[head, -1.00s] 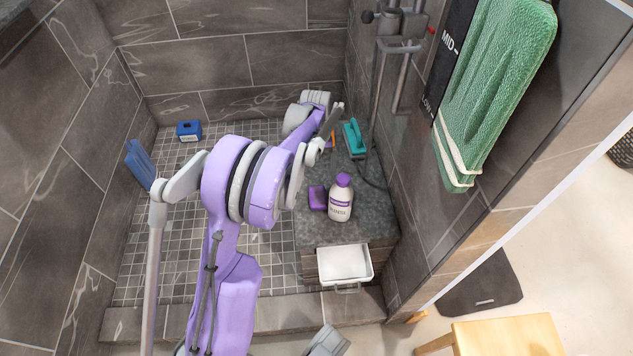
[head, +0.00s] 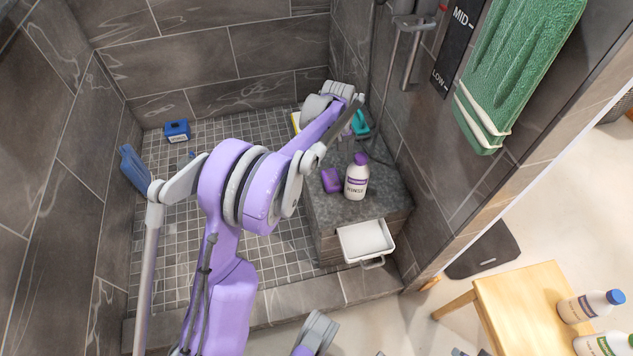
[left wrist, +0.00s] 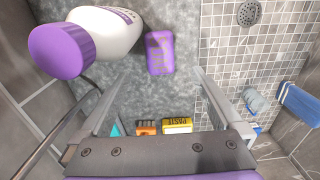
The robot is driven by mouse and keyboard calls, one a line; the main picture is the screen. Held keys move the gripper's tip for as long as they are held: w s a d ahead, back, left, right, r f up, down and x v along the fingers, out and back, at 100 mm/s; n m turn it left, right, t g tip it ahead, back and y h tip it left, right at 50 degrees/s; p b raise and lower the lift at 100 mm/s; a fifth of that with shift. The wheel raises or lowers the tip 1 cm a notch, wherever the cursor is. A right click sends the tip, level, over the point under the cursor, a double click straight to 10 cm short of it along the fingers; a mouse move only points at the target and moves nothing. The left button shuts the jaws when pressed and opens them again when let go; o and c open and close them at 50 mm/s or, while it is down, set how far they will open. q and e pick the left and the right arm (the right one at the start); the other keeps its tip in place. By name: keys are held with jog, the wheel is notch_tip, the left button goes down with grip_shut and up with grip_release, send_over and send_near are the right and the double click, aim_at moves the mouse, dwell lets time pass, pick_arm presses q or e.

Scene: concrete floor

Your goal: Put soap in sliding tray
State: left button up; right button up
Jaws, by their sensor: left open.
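The purple soap bar (head: 331,180) lies on the grey stone bench (head: 382,205), beside the purple-capped white bottle (head: 356,178). The white sliding tray (head: 366,240) is pulled out of the bench front and looks empty. My left gripper (head: 352,112) is over the far part of the bench, beyond the soap. In the left wrist view the gripper (left wrist: 160,75) is open, with nothing between its fingers. The soap (left wrist: 160,52) shows ahead of the fingertips, roughly centred between them. My right gripper does not show.
The bottle (left wrist: 105,35) stands close to the soap. A teal brush (head: 360,123), an orange item (left wrist: 146,127) and a yellow box (left wrist: 178,125) are at the bench's far end. A shower wall is close on the right. A wooden stool (head: 510,295) with bottles stands outside.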

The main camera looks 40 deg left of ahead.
pick_arm(q)
jog(key=b, duration=0.1)
send_over(332, 178)
notch_tip(332, 178, down, 5)
jog(key=shift+d+f, duration=0.1)
jog(key=shift+d, duration=0.05)
jog(key=f, duration=0.2)
jog(key=f+b, duration=0.1)
jog(key=f, duration=0.1)
jog(key=f+b, duration=0.1)
jog(key=f, duration=0.1)
jog(key=shift+a, duration=0.3)
jog(key=shift+r, duration=0.15)
grip_shut()
jog(key=shift+r, duration=0.1)
notch_tip(332, 178, up, 18)
jog(key=p, duration=0.4)
